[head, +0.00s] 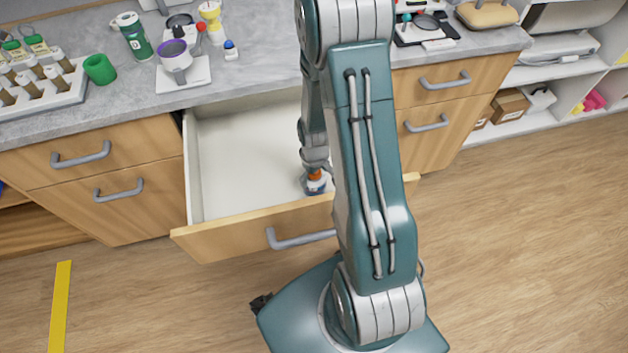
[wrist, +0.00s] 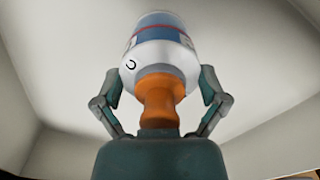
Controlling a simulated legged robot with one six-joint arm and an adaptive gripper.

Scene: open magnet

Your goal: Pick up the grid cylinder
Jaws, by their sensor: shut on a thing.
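A white and blue cylinder with an orange neck (wrist: 158,60) is between the two fingers of my gripper (wrist: 160,88) in the wrist view. The fingers are shut on it, one on each side, with the orange neck towards the palm. In the head view this cylinder (head: 316,187) is low inside the open drawer, near its front wall. My arm hides most of my gripper there. I cannot tell whether the cylinder touches the drawer floor. No grid pattern shows clearly on it.
The open drawer (head: 240,160) has pale walls close around my gripper and is otherwise bare where visible. The grey counter (head: 120,90) above holds a green cup (head: 99,69), a rack of vials (head: 40,85) and a purple-topped device (head: 176,60). Open floor lies in front.

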